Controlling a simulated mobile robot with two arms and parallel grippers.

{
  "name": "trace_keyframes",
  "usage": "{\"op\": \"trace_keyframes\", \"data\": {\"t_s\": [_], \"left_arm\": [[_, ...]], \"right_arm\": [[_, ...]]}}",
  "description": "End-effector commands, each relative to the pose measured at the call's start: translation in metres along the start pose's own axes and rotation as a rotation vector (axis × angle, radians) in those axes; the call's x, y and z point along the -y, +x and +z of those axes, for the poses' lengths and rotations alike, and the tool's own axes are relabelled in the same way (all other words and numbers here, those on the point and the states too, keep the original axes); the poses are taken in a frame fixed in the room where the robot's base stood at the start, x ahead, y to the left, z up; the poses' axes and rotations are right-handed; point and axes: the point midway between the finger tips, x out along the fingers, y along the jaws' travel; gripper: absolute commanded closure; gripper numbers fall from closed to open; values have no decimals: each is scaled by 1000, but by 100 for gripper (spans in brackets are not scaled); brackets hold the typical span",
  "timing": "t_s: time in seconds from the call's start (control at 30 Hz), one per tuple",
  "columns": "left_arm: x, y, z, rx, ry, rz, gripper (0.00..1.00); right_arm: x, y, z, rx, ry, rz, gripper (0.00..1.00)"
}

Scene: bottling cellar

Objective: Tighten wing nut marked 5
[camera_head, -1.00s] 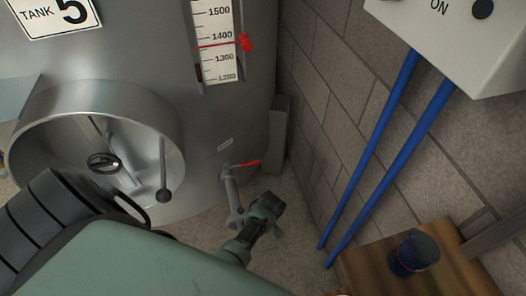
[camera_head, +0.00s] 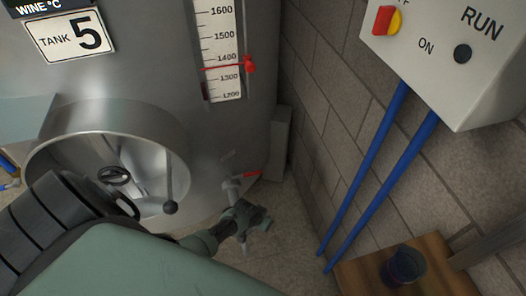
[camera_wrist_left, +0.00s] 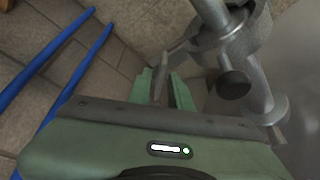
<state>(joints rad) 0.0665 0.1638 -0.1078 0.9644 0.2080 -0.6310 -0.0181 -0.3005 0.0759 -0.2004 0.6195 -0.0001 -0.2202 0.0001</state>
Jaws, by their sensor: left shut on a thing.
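Tank 5 (camera_head: 215,135) fills the head view's left half, with its number plate (camera_head: 70,38) at top left. Low on it is an outlet valve with a red lever (camera_head: 246,175). My left gripper (camera_head: 243,222) is at the fitting below this valve and hides most of it. In the left wrist view, the jaws of my left gripper (camera_wrist_left: 161,92) are shut on a narrow grey piece (camera_wrist_left: 160,72), apparently a wing of the wing nut. Beside it are a metal clamp (camera_wrist_left: 248,30) and a round dark knob (camera_wrist_left: 234,84). No mark 5 is readable on the nut.
A round open hatch (camera_head: 105,125) sticks out at left. Two blue pipes (camera_head: 385,185) run down the brick wall at right from a control box (camera_head: 440,50). A wooden stool or table (camera_head: 440,275) holds a dark glass (camera_head: 404,266).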

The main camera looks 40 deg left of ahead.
Motion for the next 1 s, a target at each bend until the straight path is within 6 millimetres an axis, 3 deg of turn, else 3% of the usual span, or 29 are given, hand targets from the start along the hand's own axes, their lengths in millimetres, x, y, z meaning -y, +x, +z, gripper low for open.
{"op": "trace_keyframes", "data": {"t_s": [0.5,1.0], "left_arm": [[5,5,-2,-6,435,174,100],[4,2,-4,-6,647,265,100]], "right_arm": [[-3,36,4,0,-2,4,100],[-4,61,6,0,-2,5,100]]}}
